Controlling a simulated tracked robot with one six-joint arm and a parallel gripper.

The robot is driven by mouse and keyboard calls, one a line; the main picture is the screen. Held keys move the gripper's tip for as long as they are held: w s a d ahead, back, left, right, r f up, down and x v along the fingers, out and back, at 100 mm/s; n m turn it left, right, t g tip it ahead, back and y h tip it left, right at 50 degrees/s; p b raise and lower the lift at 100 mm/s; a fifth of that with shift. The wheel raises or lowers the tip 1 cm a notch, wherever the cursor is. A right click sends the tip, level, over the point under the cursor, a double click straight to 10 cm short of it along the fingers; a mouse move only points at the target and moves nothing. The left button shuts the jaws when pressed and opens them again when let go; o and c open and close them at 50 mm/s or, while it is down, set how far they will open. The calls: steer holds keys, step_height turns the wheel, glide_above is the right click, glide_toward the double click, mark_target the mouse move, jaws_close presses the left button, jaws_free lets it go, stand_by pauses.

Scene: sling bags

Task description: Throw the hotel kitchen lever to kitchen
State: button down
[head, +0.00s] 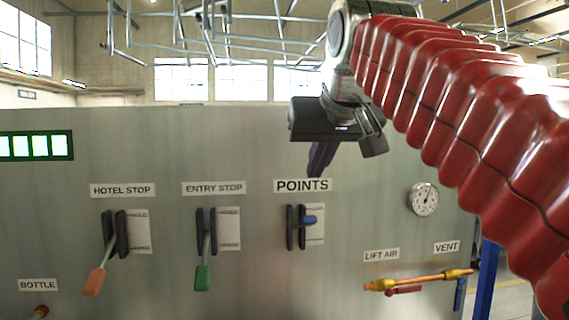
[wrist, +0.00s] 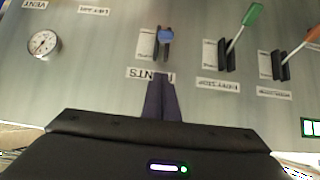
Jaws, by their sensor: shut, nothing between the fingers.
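No lever with a readable "hotel kitchen" label shows. The grey panel has three levers in dark slotted brackets. The HOTEL STOP lever (head: 96,280) has an orange handle hanging down to the left. The ENTRY STOP lever (head: 203,277) has a green handle hanging down. The POINTS lever (head: 310,220) has a short-looking blue handle near mid-slot. It also shows in the wrist view (wrist: 165,35), which is upside down. My gripper (head: 316,172) is shut and empty, its dark fingers just above the POINTS label. In the wrist view the fingertips (wrist: 157,84) partly cover that label.
A pressure gauge (head: 423,199) sits at the panel's right. Below it are the LIFT AIR and VENT labels and an orange-yellow pipe (head: 420,280) with a red handle (head: 403,290). A BOTTLE knob (head: 41,311) is lower left.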

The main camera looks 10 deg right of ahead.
glide_above(302, 223)
steer(key=w+d, duration=0.2)
steer(key=f, duration=0.4)
steer(key=shift+s+a+f, duration=0.1)
steer(key=shift+s+f, duration=0.05)
steer(key=shift+s, duration=0.1)
steer(key=shift+f, duration=0.35)
steer(key=shift+s+f, duration=0.4)
steer(key=shift+f, duration=0.35)
steer(key=shift+s+f, duration=0.4)
steer(key=shift+f, duration=0.3)
steer(key=shift+d, duration=0.35)
steer(key=shift+a, duration=0.25)
steer(key=shift+f, duration=0.1)
